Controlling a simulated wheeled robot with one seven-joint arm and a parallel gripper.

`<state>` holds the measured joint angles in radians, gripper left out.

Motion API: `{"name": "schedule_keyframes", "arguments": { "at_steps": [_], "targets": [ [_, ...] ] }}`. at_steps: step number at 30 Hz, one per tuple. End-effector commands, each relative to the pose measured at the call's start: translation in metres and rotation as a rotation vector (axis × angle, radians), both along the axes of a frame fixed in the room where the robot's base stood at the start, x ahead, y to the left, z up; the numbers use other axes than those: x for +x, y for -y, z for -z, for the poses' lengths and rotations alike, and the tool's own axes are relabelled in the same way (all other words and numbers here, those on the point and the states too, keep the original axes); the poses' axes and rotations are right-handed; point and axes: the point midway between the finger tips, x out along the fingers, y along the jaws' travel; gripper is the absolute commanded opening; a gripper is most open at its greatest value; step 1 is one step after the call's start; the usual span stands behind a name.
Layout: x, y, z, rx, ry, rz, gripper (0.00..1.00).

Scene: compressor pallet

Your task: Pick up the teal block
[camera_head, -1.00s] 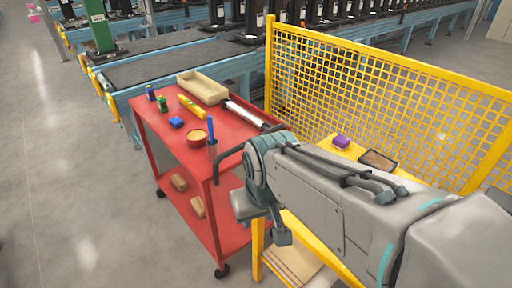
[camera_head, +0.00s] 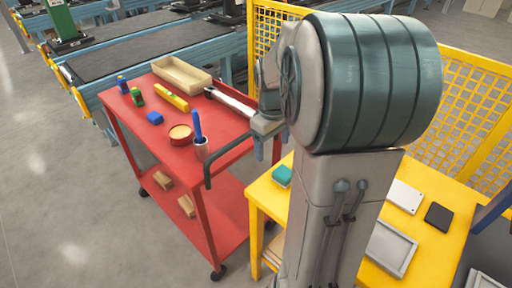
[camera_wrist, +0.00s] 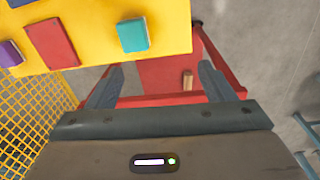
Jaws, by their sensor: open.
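The teal block (camera_head: 282,176) lies on the yellow table (camera_head: 262,198), near its left corner, beside my arm. It also shows in the wrist view (camera_wrist: 133,35), close to the table's edge. My gripper (camera_head: 267,152) is beyond the block in the head view, near the red cart's right end. In the wrist view my gripper (camera_wrist: 160,80) has its two fingers spread apart with nothing between them. The block is outside the fingers, above them in the picture. My arm covers part of the table in the head view.
A purple block (camera_wrist: 10,53) and a reddish-brown item (camera_wrist: 52,42) are on the table. A yellow mesh fence (camera_head: 460,110) stands behind.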

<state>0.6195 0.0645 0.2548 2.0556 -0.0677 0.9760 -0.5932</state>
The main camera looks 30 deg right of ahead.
Motion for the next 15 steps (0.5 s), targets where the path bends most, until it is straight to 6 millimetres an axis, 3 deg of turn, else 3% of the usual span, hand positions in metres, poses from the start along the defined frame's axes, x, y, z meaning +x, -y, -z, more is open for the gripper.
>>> {"name": "schedule_keyframes", "arguments": {
  "at_steps": [1, 6, 11, 15],
  "targets": [
    [0.005, 0.017, 0.012, 0.015, -0.014, -0.007, 0.75],
    [0.015, 0.051, 0.029, 0.044, -0.030, -0.054, 0.75],
    [0.017, 0.061, 0.040, 0.056, -0.035, -0.071, 0.75],
    [0.017, 0.061, 0.065, 0.057, -0.037, -0.073, 0.75]
  ]
}}
